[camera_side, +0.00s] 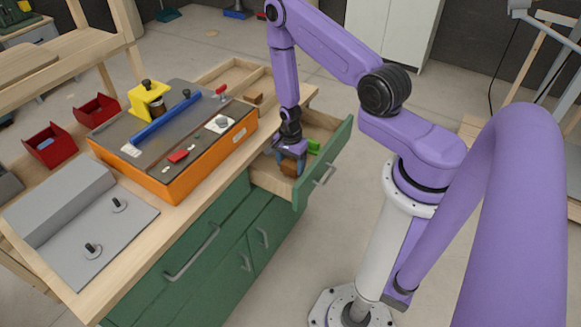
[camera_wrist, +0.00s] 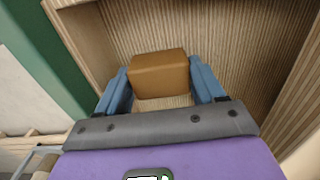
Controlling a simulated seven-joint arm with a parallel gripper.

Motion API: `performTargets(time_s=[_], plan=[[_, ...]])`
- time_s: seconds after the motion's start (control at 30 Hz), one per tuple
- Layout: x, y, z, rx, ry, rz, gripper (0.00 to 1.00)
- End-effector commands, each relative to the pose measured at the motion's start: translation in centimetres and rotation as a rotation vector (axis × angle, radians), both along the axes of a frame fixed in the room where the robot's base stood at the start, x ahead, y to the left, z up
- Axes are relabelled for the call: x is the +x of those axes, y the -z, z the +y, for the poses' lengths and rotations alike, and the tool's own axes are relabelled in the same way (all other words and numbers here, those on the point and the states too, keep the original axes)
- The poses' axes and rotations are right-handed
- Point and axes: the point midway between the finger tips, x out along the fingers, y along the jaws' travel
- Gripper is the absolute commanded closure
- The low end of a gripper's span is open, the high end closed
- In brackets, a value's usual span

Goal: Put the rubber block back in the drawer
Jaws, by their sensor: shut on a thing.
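A brown rubber block (camera_wrist: 160,75) sits between the blue fingers of my gripper (camera_wrist: 161,84) in the wrist view. In the side view my gripper (camera_side: 290,158) is down inside the open drawer (camera_side: 327,178), shut on the block (camera_side: 290,169). The drawer has a green front and a light wooden inside. In the wrist view the ribbed wooden inside of the drawer (camera_wrist: 238,40) surrounds the block. I cannot tell whether the block touches the drawer floor.
The workbench (camera_side: 228,160) beside the drawer carries an orange-sided fixture (camera_side: 215,147), a grey metal form (camera_side: 65,205) and red bins (camera_side: 50,146). An open wooden tray (camera_side: 232,75) with a small brown piece lies at the bench's back.

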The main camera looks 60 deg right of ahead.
Motion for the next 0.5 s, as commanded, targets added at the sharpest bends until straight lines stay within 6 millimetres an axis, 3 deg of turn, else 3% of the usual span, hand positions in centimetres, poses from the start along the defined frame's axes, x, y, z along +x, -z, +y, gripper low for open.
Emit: performTargets(time_s=[0.17,0.5], plan=[[0.0,1.7,0.0,0.0,0.001,0.0,0.56],[0.0,1.9,0.0,0.0,0.001,-0.001,0.56]])
